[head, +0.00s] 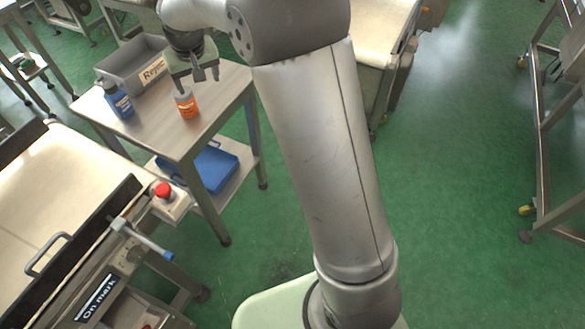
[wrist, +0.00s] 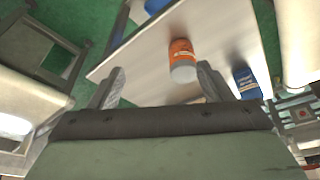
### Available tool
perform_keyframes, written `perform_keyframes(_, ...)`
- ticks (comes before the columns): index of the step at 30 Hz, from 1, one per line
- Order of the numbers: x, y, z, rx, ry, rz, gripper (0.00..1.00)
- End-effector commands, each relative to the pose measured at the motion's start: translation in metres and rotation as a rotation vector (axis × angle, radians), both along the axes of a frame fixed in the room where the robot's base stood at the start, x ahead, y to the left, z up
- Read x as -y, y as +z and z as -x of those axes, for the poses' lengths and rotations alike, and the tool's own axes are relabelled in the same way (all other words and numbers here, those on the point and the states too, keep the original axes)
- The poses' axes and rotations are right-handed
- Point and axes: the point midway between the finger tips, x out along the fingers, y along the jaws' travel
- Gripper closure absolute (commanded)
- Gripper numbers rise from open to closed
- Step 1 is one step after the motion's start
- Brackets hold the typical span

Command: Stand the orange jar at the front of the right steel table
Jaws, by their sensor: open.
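The orange jar (head: 187,105) stands upright with its pale lid up on a small steel table (head: 165,141), near the table's right part. My gripper (head: 207,75) is over this table, above and slightly right of the jar in the head view. In the wrist view the fingers of my gripper (wrist: 160,70) are wide apart with nothing held between them. The jar (wrist: 182,52) shows just beyond the fingertips, nearer the right finger. I cannot tell the exact gap. The frames do not make clear whether this is the right steel table.
A blue case (head: 208,168) lies on the table's lower shelf. A conveyor (head: 60,190) with a red button (head: 163,190) is close by. The tabletop's front part is clear.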

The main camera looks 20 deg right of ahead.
Motion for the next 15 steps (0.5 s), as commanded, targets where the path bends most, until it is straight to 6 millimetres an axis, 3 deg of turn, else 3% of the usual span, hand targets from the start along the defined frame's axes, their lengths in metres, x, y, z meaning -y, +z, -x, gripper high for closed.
perform_keyframes(3, 0.054, 0.013, 0.085, -0.074, -0.043, 0.011, 0.28)
perform_keyframes(9, 0.113, -0.002, 0.238, -0.211, -0.097, 0.012, 0.28)
perform_keyframes(12, 0.125, -0.016, 0.296, -0.261, -0.118, 0.004, 0.28)
perform_keyframes(15, 0.131, -0.027, 0.332, -0.294, -0.127, -0.002, 0.28)
